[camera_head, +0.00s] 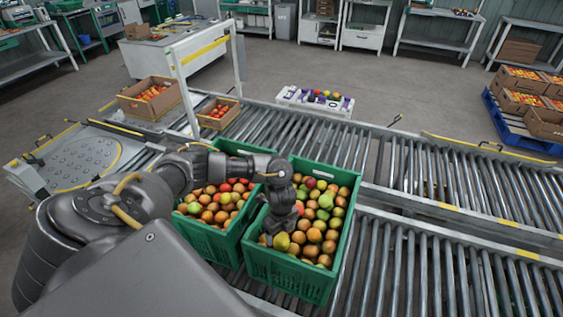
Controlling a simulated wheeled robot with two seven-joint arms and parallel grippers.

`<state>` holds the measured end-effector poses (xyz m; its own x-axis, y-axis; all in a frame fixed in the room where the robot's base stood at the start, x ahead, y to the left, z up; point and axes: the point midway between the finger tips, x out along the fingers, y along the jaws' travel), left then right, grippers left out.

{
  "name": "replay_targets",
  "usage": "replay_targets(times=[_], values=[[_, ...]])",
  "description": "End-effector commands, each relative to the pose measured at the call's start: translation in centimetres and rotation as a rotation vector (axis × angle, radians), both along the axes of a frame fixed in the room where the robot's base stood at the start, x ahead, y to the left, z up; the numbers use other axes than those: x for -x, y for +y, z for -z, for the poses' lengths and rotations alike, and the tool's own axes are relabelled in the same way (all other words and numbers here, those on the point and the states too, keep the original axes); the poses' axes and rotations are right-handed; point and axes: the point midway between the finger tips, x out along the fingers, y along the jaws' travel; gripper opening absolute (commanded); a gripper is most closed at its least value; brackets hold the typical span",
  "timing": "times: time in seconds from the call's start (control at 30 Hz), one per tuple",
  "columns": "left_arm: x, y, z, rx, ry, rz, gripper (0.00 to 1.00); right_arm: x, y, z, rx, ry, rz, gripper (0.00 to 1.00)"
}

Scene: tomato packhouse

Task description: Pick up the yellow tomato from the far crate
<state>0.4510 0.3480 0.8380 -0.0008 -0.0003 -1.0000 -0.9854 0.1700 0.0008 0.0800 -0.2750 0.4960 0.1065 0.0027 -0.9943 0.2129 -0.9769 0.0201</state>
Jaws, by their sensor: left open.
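Two green crates filled with red, orange and green tomatoes stand side by side on the roller conveyor: a left crate (206,241) and a right crate (287,275). A yellow tomato (281,242) lies in the right crate, near its left front part. My left arm reaches over the left crate, and my left gripper (274,232) points down into the right crate, just beside the yellow tomato. The gripper is open; its fingertips are small and dark, and contact with the tomato cannot be told. The arm hides part of both crates. My right gripper is not in view.
Roller conveyors (460,185) run off to the right, with bare rollers right of the crates. Cardboard boxes (128,107) of tomatoes and a white frame (183,95) stand behind on the left. A white tray (291,97) of produce lies beyond the conveyor.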

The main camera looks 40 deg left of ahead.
Motion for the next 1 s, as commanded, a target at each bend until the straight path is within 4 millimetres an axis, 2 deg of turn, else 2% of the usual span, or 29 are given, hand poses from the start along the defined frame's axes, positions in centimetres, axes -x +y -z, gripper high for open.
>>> replay_targets(times=[0.13, 0.27, 0.4, 0.7, 1.0], values=[[0.3, -0.2, 0.8, -0.001, 0.004, -0.001, 0.79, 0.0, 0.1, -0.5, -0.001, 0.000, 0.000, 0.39], [0.6, -0.7, 2.7, -0.001, 0.004, -0.002, 0.79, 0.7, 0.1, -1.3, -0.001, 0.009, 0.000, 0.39], [0.6, -0.6, 4.6, 0.000, 0.001, -0.002, 0.79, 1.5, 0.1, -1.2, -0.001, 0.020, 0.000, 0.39], [0.5, -0.6, 5.2, -0.001, -0.001, 0.000, 0.79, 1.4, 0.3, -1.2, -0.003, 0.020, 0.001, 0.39], [0.5, -0.6, 5.2, -0.001, -0.001, 0.000, 0.42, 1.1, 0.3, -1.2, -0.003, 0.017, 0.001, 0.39]])
